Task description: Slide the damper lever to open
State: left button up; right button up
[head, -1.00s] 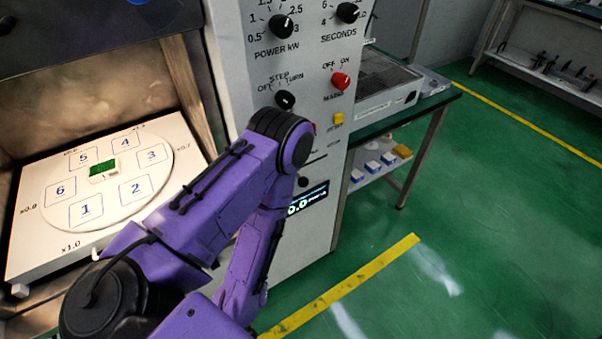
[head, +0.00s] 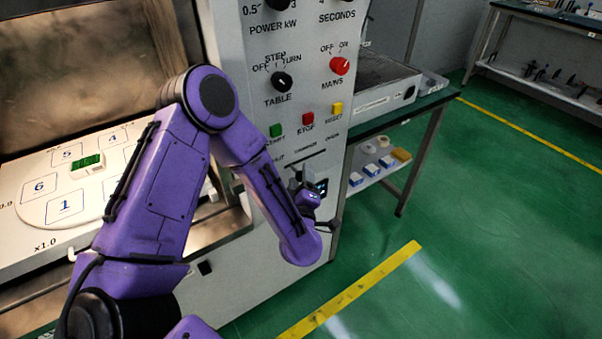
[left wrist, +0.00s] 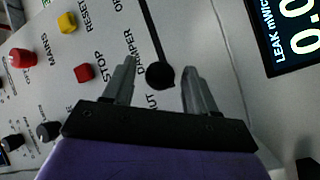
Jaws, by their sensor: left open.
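The damper lever's round black knob (left wrist: 160,75) sits at the SHUT end of its dark slot (left wrist: 152,30) in the left wrist view. The slot runs up toward the other label, cut off at the frame's top. My left gripper (left wrist: 158,67) is open, with one grey finger on each side of the knob and a visible gap to both. It is not closed on the knob. In the head view my left gripper (head: 304,183) is at the panel just below the damper slot (head: 306,157); the knob cannot be made out there. My right gripper is not in view.
Near the slot are the green START (head: 276,130), red STOP (head: 308,118) and yellow RESET (head: 336,108) buttons. The red MAINS knob (head: 340,66) is above. The leak display (left wrist: 296,30) is beside the gripper. The open chamber with its numbered turntable (head: 62,222) is left.

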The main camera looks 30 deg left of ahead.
pick_arm(q)
jog(key=shift+w+a, duration=0.3)
jog(key=shift+w, duration=0.3)
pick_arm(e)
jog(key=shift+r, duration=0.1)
